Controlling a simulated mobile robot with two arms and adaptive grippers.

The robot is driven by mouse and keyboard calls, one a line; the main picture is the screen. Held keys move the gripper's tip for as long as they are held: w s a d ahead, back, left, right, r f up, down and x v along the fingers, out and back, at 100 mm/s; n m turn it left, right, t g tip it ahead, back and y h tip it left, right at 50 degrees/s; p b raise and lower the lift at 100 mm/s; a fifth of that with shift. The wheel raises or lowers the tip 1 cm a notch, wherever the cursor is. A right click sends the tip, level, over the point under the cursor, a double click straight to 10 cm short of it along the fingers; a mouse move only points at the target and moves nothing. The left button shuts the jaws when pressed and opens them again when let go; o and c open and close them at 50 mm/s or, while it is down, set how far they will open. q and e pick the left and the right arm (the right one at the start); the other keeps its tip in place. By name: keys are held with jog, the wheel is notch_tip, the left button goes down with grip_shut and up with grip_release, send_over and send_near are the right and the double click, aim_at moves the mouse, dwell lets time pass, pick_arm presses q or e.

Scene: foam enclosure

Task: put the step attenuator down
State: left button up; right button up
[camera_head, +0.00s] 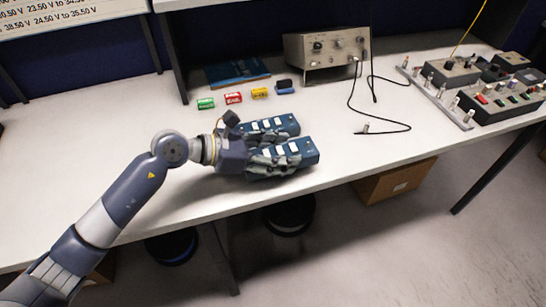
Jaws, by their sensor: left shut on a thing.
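My left gripper (272,159) is at the front middle of the white bench, its arm coming in from the lower left. It is shut on a blue box with white switches, the step attenuator (303,150), which lies along the fingers. A second, similar blue box with white switches (283,125) is just behind it, partly covered by the gripper. I cannot tell whether the held box touches the bench top. My right gripper is not in view.
Several small coloured blocks, including a yellow one (260,93), stand behind. A grey instrument (327,50) with black leads (383,129) is at the back. Control boxes (503,97) fill the right side. The bench (345,165) is bare right of the gripper, up to its front edge.

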pick_arm(q)
jog(key=shift+w+a+r, duration=0.1)
jog(key=shift+w+a, duration=0.1)
jog(key=shift+a, duration=0.05)
jog(key=f, duration=0.1)
jog(key=a+f, duration=0.1)
jog(key=shift+w+f+p, duration=0.25)
jog(key=shift+f+p, duration=0.05)
jog(key=shift+p, duration=0.1)
jog(key=shift+f, duration=0.5)
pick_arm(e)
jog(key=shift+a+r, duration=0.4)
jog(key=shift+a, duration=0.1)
pick_arm(q)
jog(key=shift+f, duration=0.25)
jog(key=o, duration=1.4)
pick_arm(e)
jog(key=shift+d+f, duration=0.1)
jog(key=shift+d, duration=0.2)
pick_arm(q)
jog(key=shift+r, duration=0.15)
